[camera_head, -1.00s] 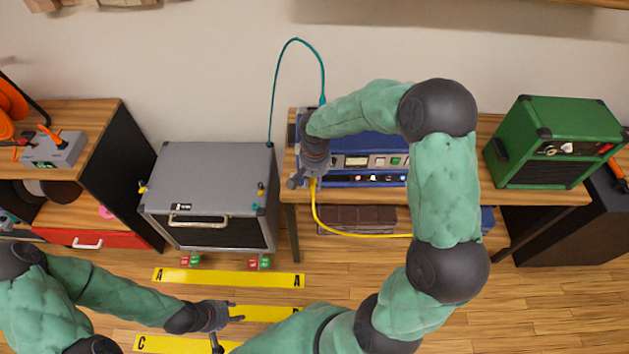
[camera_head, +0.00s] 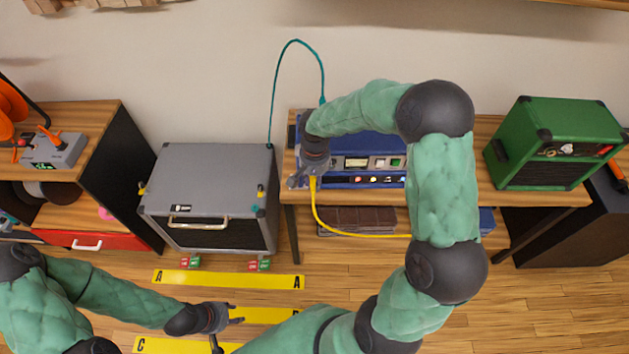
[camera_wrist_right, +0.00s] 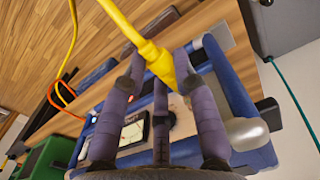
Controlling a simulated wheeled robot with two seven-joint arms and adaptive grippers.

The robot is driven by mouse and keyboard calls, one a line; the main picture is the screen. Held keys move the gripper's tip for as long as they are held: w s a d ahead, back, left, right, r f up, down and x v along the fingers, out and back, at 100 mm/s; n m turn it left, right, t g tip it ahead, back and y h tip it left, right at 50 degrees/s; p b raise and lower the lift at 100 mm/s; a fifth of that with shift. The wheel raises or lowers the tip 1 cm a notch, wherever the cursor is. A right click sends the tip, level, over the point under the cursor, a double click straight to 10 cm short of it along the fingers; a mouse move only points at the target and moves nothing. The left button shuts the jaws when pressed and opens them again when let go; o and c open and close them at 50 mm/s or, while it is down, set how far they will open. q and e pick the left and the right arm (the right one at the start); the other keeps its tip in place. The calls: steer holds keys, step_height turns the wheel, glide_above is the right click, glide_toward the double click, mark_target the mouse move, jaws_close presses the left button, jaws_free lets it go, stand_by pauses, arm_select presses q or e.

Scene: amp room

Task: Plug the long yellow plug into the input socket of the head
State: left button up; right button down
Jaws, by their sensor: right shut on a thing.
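The blue head (camera_head: 380,146) stands on the wooden bench, with its lit front panel facing me. My right gripper (camera_head: 301,183) is at the left end of that panel, its arm covering part of the head. In the right wrist view, my right gripper (camera_wrist_right: 165,68) has its fingers around the long yellow plug (camera_wrist_right: 162,65), whose tip points toward the head (camera_wrist_right: 232,92). The input socket is hidden, and I cannot tell whether the tip touches it. The yellow cable (camera_head: 345,231) hangs below the hand. My left gripper (camera_head: 236,314) is open and empty over the floor.
A grey cabinet (camera_head: 205,180) stands left of the bench, and a teal cable (camera_head: 297,41) arches from it to the head. A green amp (camera_head: 553,140) stands at the bench's right. Yellow floor strips (camera_head: 228,279) lie in front. The bench between head and green amp is clear.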

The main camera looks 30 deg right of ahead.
steer(key=shift+w+d, duration=0.3)
steer(key=shift+w, duration=0.25)
stand_by(1.4)
steer(key=c, duration=0.9)
jaws_free()
steer(key=shift+r, duration=0.1)
step_height(320, 180, up, 12)
